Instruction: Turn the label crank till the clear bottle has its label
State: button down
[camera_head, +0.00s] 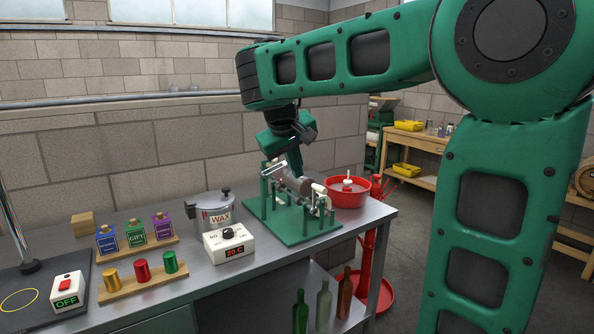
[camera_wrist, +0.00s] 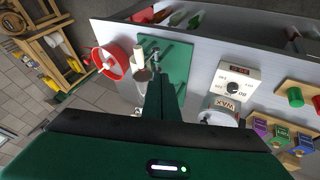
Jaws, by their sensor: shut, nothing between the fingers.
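The label stand has a green base plate (camera_head: 296,231) with green posts, at the right end of the steel bench. A greyish, see-through bottle shape (camera_head: 291,181) lies across its top, partly hidden by my fingers; I cannot tell whether it bears a label. A small cream handle (camera_head: 319,188), seemingly the crank's, is on the stand's right side. In the wrist view a cream cylinder (camera_wrist: 140,49) shows beside the green plate (camera_wrist: 178,62). My gripper (camera_head: 297,168) points down, shut and empty, just over the stand. Its closed fingers (camera_wrist: 160,82) also show in the wrist view; contact is unclear.
A red basin (camera_head: 347,192) stands close behind the stand on the right. Bottles (camera_head: 323,306) stand on the lower shelf.

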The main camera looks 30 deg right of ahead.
jog(key=w+d+f, duration=0.2)
jog(key=d+f, duration=0.4)
jog(key=d, duration=0.1)
jog(key=shift+w+f, duration=0.25)
jog(key=shift+w, duration=0.05)
jog(key=shift+r, duration=0.1)
